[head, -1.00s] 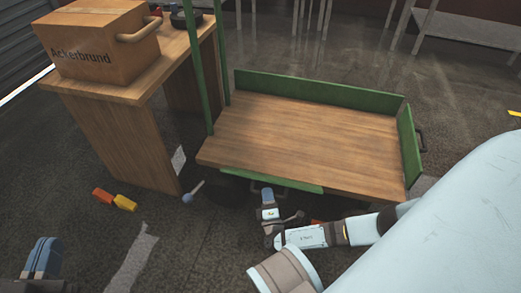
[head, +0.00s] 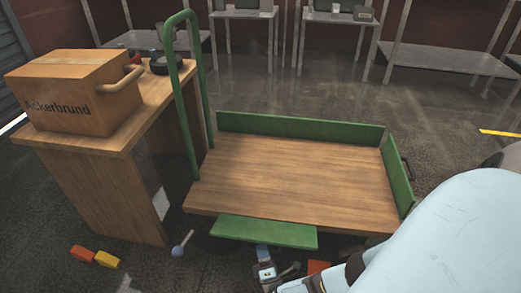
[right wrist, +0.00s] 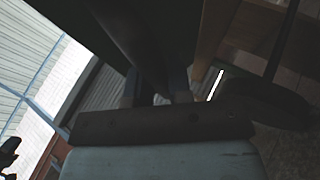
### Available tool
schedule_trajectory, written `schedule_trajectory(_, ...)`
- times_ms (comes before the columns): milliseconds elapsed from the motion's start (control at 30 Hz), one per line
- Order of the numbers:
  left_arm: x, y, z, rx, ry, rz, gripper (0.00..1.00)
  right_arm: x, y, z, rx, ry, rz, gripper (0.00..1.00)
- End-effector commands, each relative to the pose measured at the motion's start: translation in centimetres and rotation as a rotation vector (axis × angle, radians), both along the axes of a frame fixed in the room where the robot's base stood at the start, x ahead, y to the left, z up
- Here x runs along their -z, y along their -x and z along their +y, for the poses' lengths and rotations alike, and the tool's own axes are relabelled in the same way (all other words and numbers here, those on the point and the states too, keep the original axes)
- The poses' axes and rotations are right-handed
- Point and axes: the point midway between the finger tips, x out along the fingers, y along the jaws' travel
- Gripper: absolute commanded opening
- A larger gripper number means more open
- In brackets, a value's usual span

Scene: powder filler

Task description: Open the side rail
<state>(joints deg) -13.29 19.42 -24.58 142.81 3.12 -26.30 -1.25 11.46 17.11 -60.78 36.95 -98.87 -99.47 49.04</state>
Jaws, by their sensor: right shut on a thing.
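The green side rail (head: 265,232) is on the near long side of a flat wooden cart (head: 290,180). It sticks out from the deck edge as a tilted flat panel, with its broad face showing. My right gripper (head: 263,252) is just below the rail's outer edge, shut on it, apparently at its handle. The exact grip is hidden under the panel. In the right wrist view the fingers (right wrist: 155,90) close around a dark part, too dim to make out well. My left gripper is out of view.
Green rails stand upright at the far side (head: 300,130) and right end (head: 397,175); a tall green push handle (head: 190,70) rises at the left. A wooden table (head: 105,140) with a box (head: 70,90) stands left. Orange and yellow pieces (head: 95,257) lie on the floor.

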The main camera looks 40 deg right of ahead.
Motion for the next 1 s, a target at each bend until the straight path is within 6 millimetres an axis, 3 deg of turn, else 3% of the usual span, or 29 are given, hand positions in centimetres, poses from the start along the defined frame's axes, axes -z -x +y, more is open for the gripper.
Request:
schedule_trajectory(267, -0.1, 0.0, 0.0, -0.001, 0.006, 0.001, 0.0, -0.2, -0.2, -0.4, 0.005, 0.004, -0.004, 0.0)
schedule_trajectory(300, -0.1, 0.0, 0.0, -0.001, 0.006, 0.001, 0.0, -0.2, -0.2, -0.4, 0.006, 0.003, -0.003, 0.23)
schedule_trajectory(400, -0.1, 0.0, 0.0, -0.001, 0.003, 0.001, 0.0, -0.2, -0.2, -0.3, 0.005, 0.003, -0.003, 0.44)
schedule_trajectory(1000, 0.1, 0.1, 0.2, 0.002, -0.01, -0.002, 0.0, 0.5, 1.3, -0.5, 0.012, 0.002, -0.002, 0.44)
